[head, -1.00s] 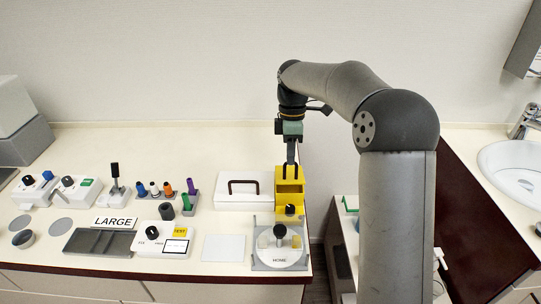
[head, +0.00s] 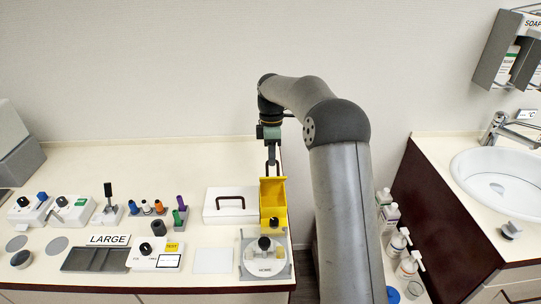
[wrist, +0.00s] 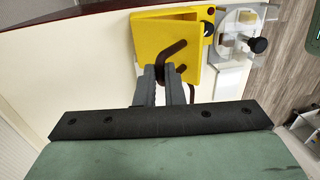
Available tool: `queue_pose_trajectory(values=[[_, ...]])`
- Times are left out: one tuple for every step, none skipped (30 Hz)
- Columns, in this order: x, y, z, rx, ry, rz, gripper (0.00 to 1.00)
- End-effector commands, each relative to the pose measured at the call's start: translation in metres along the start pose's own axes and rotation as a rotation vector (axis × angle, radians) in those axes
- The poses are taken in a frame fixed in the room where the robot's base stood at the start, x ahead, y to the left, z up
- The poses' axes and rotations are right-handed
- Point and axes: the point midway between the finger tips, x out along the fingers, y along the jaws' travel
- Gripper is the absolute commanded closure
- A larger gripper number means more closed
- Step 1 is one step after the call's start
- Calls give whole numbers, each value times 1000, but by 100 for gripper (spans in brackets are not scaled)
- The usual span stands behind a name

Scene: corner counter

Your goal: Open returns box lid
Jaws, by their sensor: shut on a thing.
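The yellow box (head: 273,217) stands at the right end of the counter, behind a round white dial unit. Its yellow lid (head: 272,190) is raised and tilted up at the back, and part of the inside shows. In the wrist view the lid (wrist: 150,38) fills the upper middle and carries a dark bent handle (wrist: 172,50). My gripper (head: 271,171) is above and behind the lid. In the wrist view its fingers (wrist: 166,72) are shut on the handle, and partly hide it.
A white box with a dark handle (head: 229,205) stands just left of the yellow box. The round white dial unit (head: 264,262) is in front of it. Racks and small devices fill the counter's left. Bottles (head: 398,240) stand right of my arm, with a sink (head: 500,175) beyond.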

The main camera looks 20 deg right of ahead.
Motion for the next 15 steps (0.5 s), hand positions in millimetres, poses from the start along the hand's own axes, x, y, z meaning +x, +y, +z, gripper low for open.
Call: queue_pose_trajectory(values=[[9, 1, 2, 2, -3, -9, 100], [9, 1, 2, 2, -4, -9, 100], [9, 1, 2, 2, -4, -9, 100], [9, 1, 2, 2, -4, -10, 100], [9, 1, 2, 2, -4, -10, 100], [9, 1, 2, 2, -4, -10, 100], [9, 1, 2, 2, -4, -10, 86], [9, 1, 2, 2, -4, -10, 78], [8, 1, 2, 2, -4, -9, 69], [8, 1, 2, 2, -3, -9, 69], [7, 1, 2, 2, -3, -8, 69], [7, 1, 2, 2, -3, -8, 69], [6, 1, 1, 1, -3, -7, 69], [6, 0, 1, 1, -2, -7, 69], [5, 0, 1, 1, -2, -7, 69]])
